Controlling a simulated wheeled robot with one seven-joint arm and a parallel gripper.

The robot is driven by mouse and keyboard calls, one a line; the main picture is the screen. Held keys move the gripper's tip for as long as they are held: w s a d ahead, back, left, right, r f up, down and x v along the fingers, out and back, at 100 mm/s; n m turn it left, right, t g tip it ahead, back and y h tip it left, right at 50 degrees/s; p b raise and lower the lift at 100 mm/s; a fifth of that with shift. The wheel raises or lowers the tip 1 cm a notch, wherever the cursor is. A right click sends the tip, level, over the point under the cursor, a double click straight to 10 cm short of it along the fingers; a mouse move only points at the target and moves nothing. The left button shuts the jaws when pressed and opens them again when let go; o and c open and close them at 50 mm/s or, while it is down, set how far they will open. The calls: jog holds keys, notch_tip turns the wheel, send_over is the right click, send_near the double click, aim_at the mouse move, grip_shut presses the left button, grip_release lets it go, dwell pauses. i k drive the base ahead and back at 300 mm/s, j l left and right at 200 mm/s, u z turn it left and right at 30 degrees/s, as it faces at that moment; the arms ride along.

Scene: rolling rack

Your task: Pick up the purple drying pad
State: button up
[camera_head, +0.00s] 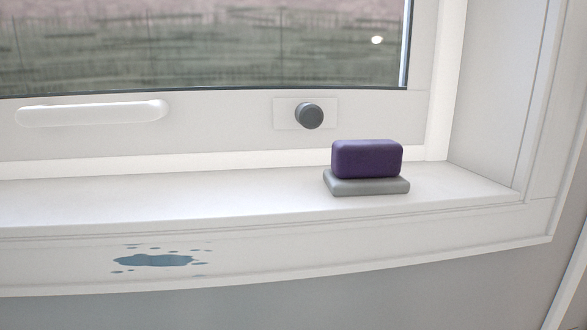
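The purple drying pad (367,159) is a rounded block. It sits upright on a flat grey base (367,187) on the white window sill (235,196), right of the middle of the head view. No part of my gripper shows in this view, so its state cannot be seen.
A dark round knob (309,116) sticks out from the window frame, left of and above the pad. A white handle (92,113) is on the frame at left. A blue wet-looking patch (154,260) marks the sill's front face. The window reveal (495,95) rises at right. The sill left of the pad is clear.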

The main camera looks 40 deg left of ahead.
aim_at(364, 168)
jog(key=u, duration=1.15)
